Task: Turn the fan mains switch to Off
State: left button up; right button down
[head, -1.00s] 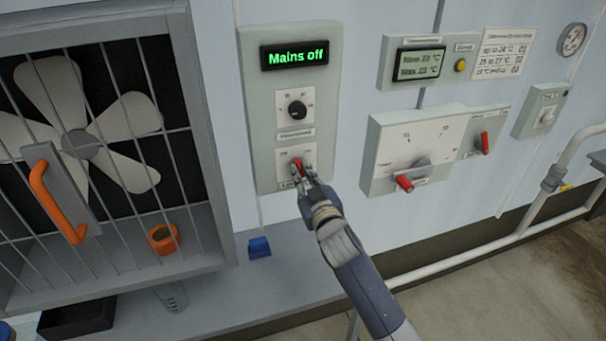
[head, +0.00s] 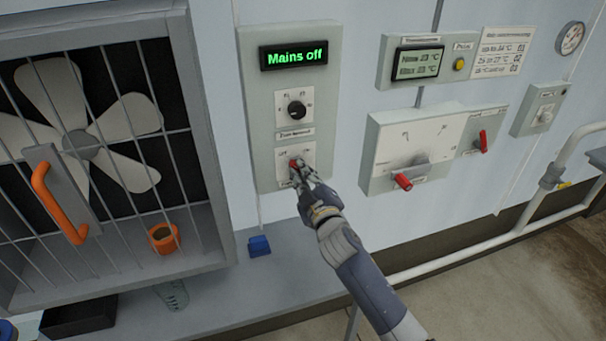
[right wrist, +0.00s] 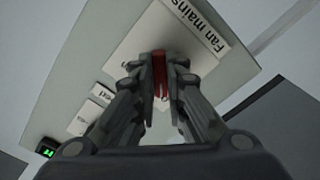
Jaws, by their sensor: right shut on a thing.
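The fan mains switch is a red knob (head: 294,163) on the lower white plate of a grey-green control panel (head: 262,120). The panel's display (head: 294,54) reads "Mains off" in green. My right gripper (head: 299,173) is at the knob; in the right wrist view its two fingers (right wrist: 160,75) are closed on the red knob (right wrist: 159,78) from both sides. The "Fan mains" label (right wrist: 195,30) shows beside it. The fingers hide part of the knob, so its exact angle is hard to tell. My left gripper is not in view.
A black knob (head: 296,108) sits above on the same panel. A caged fan (head: 85,140) with an orange door handle (head: 58,203) is at the left. Other panels with red levers (head: 402,181) are to the right. A blue block (head: 259,246) lies on the shelf below.

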dwell(0.3)
jog(key=c, duration=1.6)
grip_release()
jog(key=shift+c, duration=0.2)
jog(key=v, duration=1.2)
